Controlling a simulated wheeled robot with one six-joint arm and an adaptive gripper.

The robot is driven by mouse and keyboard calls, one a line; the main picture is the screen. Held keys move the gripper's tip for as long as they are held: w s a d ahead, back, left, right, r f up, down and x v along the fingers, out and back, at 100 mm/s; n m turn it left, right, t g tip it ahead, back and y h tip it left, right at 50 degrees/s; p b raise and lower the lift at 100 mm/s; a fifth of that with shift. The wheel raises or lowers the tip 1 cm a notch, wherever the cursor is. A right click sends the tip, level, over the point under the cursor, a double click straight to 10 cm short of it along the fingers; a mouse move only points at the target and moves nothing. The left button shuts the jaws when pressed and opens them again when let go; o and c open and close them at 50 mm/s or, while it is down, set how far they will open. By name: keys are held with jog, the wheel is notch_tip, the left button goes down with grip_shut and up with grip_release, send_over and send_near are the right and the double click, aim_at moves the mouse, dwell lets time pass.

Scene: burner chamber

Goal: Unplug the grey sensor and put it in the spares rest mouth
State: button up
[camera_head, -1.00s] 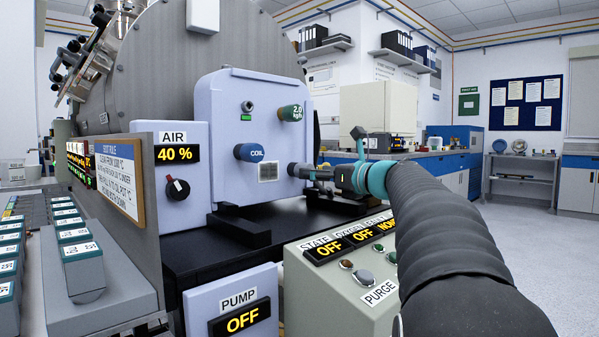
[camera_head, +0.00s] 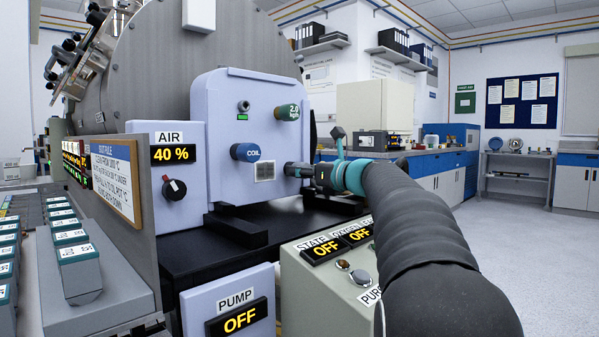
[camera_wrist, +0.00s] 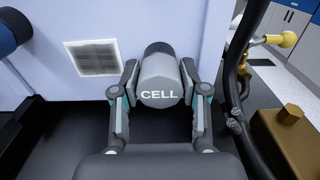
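The grey sensor (camera_wrist: 160,82), a stubby cylinder marked CELL, is in front of the pale panel (camera_wrist: 105,22) in the wrist view. A dark round part (camera_wrist: 158,48) shows between it and the panel; I cannot tell how deep it is seated. My gripper (camera_wrist: 160,75) has one finger against each side of the sensor and looks shut on it. In the head view my gripper (camera_head: 306,171) is at the panel's lower right, where the sensor is mostly hidden by the fingers. I cannot make out the spares rest mouth in either view.
A blue COIL knob (camera_head: 245,152) and a square vent (camera_head: 265,171) are left of my gripper. A green-capped port (camera_head: 287,112) is above. A console with buttons (camera_head: 320,290) stands below my arm. In the wrist view, a brass block (camera_wrist: 285,135) and dark hoses (camera_wrist: 234,80) are close on the right.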

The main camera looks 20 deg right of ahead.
grip_shut()
jog(key=shift+s+d, duration=0.25)
jog(key=shift+s, duration=0.3)
dwell(0.3)
jog(key=shift+o, duration=0.2)
grip_release()
grip_shut()
jog(key=shift+s, duration=0.15)
jog(key=shift+v, duration=1.85)
